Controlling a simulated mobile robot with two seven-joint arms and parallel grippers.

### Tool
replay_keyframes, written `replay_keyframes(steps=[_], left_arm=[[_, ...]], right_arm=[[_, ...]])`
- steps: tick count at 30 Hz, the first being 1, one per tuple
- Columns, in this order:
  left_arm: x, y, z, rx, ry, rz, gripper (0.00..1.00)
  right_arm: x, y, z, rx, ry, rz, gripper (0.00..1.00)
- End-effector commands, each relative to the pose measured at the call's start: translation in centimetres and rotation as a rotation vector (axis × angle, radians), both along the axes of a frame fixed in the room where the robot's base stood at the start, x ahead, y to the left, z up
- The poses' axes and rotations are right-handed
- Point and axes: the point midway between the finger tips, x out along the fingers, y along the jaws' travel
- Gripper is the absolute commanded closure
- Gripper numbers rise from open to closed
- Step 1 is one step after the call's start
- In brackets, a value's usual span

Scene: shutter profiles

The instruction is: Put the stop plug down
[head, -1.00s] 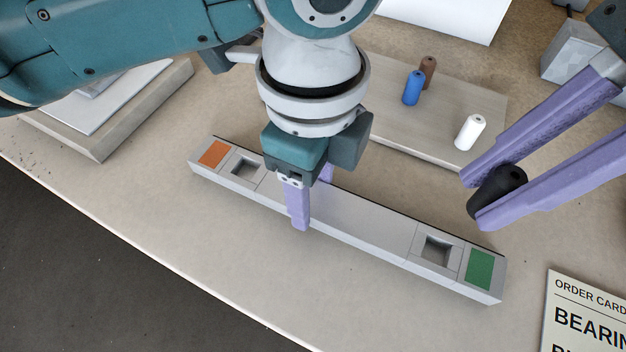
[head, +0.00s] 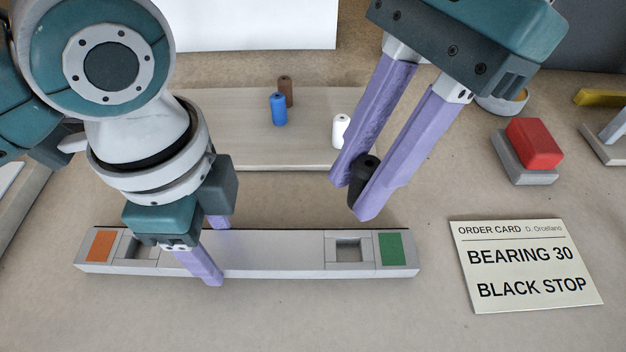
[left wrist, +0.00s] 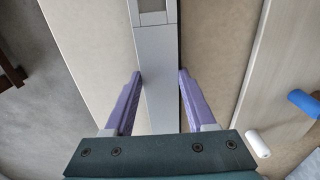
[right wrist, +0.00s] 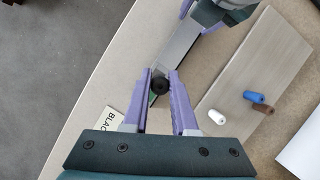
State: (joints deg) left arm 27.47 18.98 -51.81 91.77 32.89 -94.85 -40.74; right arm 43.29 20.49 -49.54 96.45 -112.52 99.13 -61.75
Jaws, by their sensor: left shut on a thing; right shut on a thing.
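The black stop plug (head: 360,184) is between the purple fingers of my right gripper (head: 362,192), which is shut on it. It is held above and behind the right part of the grey profile; it also shows in the right wrist view (right wrist: 159,86). My left gripper (head: 218,252) is shut across the middle of the shutter profile (head: 280,253), one finger on each long side. The profile lies on the table with an orange patch (head: 101,246) at the left end and a green patch (head: 391,249) at the right. A square pocket (head: 348,252) beside the green is empty.
A pale board (head: 230,120) behind the profile bears blue (head: 278,109), brown (head: 286,91) and white (head: 341,131) plugs. An order card (head: 525,265) reads "BEARING 30, BLACK STOP". A red block (head: 534,143) sits on a grey base at the right.

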Motion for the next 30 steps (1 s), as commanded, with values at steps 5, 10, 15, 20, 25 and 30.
replay_keyframes(steps=[5,10,15,20,25,30], left_arm=[[0.0,0.0,0.0,0.0,-0.001,0.0,1.0],[0.0,0.0,0.0,0.0,-0.001,0.0,1.0],[0.0,0.0,0.0,0.0,-0.001,0.0,1.0],[0.0,0.0,0.0,0.0,-0.001,0.0,1.0],[0.0,0.0,0.0,0.0,-0.001,0.0,1.0],[0.0,0.0,0.0,0.0,-0.001,0.0,1.0]], right_arm=[[0.0,-0.1,-0.3,-0.002,-0.002,-0.184,1.0],[-0.1,0.0,-1.4,0.005,0.007,-0.309,1.0],[-0.1,0.0,-4.7,0.007,0.009,-0.32,1.0],[0.0,0.0,-6.5,0.007,0.005,-0.317,1.0],[-0.1,0.0,-9.0,0.007,0.008,-0.317,1.0],[0.0,0.0,-10.3,0.007,0.003,-0.315,1.0]])
